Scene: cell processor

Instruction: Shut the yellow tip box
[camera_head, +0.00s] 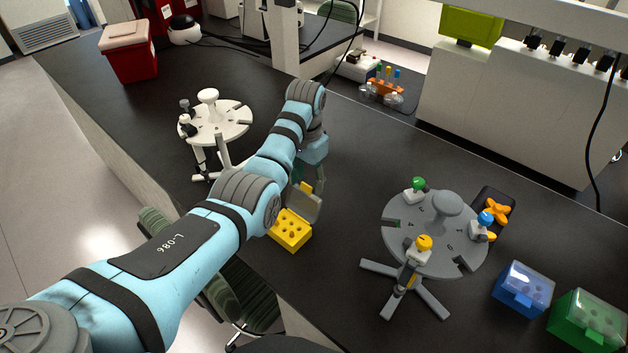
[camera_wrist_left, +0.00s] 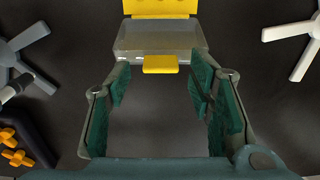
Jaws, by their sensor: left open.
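The yellow tip box (camera_head: 289,231) stands on the black bench, its holed top showing. Its clear greyish lid (camera_head: 304,204) is open, raised at the box's far right side, with a yellow tab (camera_head: 306,187) on its edge. My left gripper (camera_head: 311,178) is just behind the lid, partly hidden by my arm. In the left wrist view, my left gripper (camera_wrist_left: 160,88) is open and empty. The lid (camera_wrist_left: 160,38) and its tab (camera_wrist_left: 160,64) show just ahead of the fingertips, with the yellow box (camera_wrist_left: 160,8) beyond, cut off by the top edge. My right gripper is out of view.
A grey round pipette stand (camera_head: 436,235) is right of the box, and a white one (camera_head: 213,123) is at the left. Closed blue (camera_head: 523,287) and green (camera_head: 588,320) tip boxes sit at lower right. The bench between the box and grey stand is clear.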

